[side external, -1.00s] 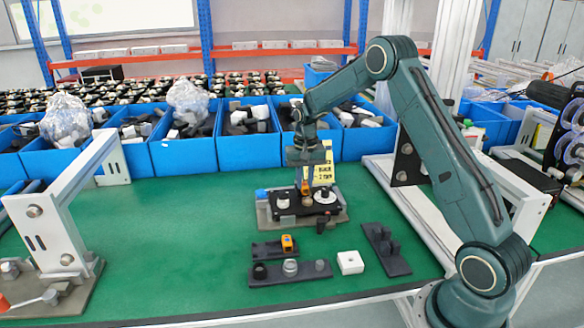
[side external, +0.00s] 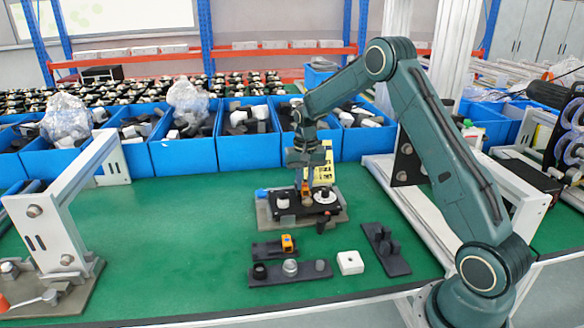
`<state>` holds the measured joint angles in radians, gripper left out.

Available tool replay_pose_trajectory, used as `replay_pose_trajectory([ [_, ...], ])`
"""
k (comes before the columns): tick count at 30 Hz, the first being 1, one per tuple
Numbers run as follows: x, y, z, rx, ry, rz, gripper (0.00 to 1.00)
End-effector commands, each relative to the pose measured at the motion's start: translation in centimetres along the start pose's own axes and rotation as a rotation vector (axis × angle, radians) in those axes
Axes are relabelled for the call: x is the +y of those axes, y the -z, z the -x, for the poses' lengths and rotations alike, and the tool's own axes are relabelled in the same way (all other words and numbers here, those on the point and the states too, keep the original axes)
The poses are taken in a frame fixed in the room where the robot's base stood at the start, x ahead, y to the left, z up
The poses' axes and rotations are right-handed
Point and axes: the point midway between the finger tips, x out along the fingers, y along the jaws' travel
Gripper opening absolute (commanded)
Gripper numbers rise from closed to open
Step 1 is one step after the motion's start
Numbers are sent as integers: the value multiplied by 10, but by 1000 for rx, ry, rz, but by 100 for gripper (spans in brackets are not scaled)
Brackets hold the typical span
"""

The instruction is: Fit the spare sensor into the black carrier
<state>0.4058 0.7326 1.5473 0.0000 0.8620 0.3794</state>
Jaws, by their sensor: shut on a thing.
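My gripper (side external: 304,184) points down over the fixture at the middle of the table. It is shut on a small orange part, seemingly the spare sensor (side external: 305,188), which is largely hidden by the fingers. The black carrier (side external: 296,212) lies on a grey base plate (side external: 338,219) directly below, with a white round part (side external: 283,201) on its left and a white disc (side external: 325,196) on its right. The sensor's lower end is at or just above the carrier; I cannot tell whether they touch. Another orange sensor (side external: 287,243) sits on a dark holder (side external: 265,250) in front.
In front stand a dark rack (side external: 306,270) with round parts, a white block (side external: 350,262) and a dark stand (side external: 386,252). Blue bins (side external: 248,148) line the back.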

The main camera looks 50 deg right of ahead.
Motion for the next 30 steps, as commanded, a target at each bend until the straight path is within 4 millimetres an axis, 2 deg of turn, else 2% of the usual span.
replay_pose_trajectory([
  [13, 0, 0, -2, 0, 0, 0, 0],
  [14, 0, 0, -2, 0, 0, 0, 25],
  [17, 0, 0, -2, 0, 0, 0, 44],
  [30, 0, 0, 2, 1, 0, 0, 44],
])
